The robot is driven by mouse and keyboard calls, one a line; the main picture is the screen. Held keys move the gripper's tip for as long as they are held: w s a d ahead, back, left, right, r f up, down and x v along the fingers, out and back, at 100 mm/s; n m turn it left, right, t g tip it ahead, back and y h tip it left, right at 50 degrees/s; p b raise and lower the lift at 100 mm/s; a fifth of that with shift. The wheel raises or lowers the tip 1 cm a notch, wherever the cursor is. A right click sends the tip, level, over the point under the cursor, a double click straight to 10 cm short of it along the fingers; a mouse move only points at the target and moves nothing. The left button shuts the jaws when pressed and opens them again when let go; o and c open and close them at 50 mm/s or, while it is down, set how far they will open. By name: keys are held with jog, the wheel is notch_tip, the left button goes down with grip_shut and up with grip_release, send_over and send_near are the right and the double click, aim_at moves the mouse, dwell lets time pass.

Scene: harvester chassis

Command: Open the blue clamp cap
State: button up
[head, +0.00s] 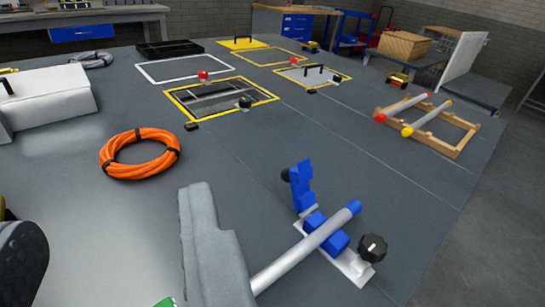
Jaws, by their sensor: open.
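The blue clamp cap (303,188) stands upright at the far left end of the clamp, raised clear of the tube. A small black knob (286,175) shows beside its top. The clamp's blue lower block (337,243) sits on a white base plate (351,268). A grey tube (305,247) with a blue end lies across the block, and the cap does not cover it. A larger black knob (372,247) stands at the near right end of the plate.
A grey upright padded-looking piece (213,245) hides the tube's near end. A dark ridged object (22,262) fills the lower left edge. An orange hose coil (140,153) lies behind. A wooden rack (450,132) holds two capped tubes. Deck right of the clamp is clear.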

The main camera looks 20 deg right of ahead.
jog(key=w+d+n+g+h, duration=0.25)
jog(key=w+g, duration=0.45)
jog(key=w, duration=0.5)
jog(key=n+g+h, duration=0.2)
jog(key=g, duration=1)
send_near(286, 170)
jog(key=shift+m+h, duration=0.25)
jog(key=x, duration=0.9)
jog(key=shift+a+f, duration=0.1)
jog(key=shift+a, duration=0.1)
grip_shut()
